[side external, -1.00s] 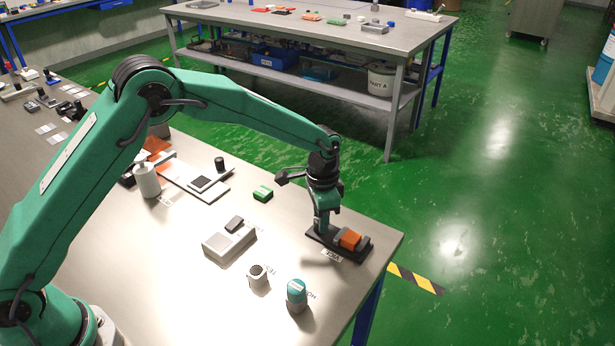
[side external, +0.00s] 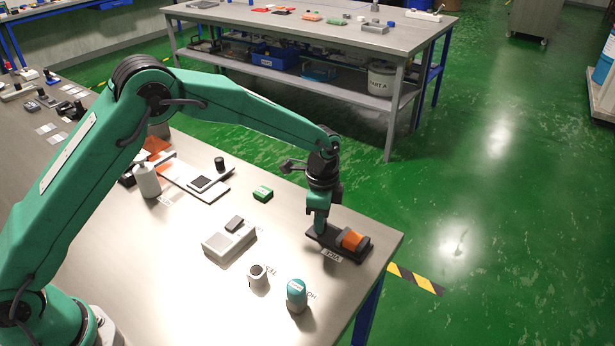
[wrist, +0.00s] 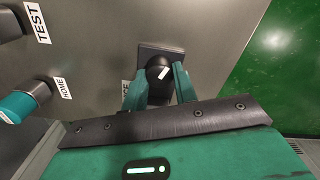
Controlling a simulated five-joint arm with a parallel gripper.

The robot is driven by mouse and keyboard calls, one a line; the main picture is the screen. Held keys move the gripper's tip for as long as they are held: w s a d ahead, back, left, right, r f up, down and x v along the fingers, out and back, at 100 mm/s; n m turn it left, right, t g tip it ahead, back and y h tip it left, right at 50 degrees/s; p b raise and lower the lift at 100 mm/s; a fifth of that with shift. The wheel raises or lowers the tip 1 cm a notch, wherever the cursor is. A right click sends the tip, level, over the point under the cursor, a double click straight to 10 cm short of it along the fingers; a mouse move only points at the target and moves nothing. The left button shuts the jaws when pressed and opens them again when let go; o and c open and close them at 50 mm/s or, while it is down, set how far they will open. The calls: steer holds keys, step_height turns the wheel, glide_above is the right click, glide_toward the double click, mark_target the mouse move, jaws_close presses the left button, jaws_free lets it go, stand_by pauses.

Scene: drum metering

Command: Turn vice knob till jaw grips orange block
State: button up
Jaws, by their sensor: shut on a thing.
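The vice (side external: 325,250) is a dark base plate near the table's right corner, with a label in front of it. The orange block (side external: 352,240) sits on it, with a grey jaw (side external: 339,236) close at its left side; whether they touch is too small to tell. My gripper (side external: 319,229) points down at the vice's left end. In the wrist view my gripper (wrist: 160,88) has its two green fingers shut on the black round knob (wrist: 158,68), which has a white mark on top. The orange block is hidden in the wrist view.
A teal-capped cylinder (side external: 297,294) and a small round grey part (side external: 258,277) stand left of the vice. The table edge is close to the vice's right.

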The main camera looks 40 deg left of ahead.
steer(key=shift+r, duration=0.15)
steer(key=o, duration=0.7)
step_height(320, 180, up, 7)
steer(key=shift+r, duration=0.35)
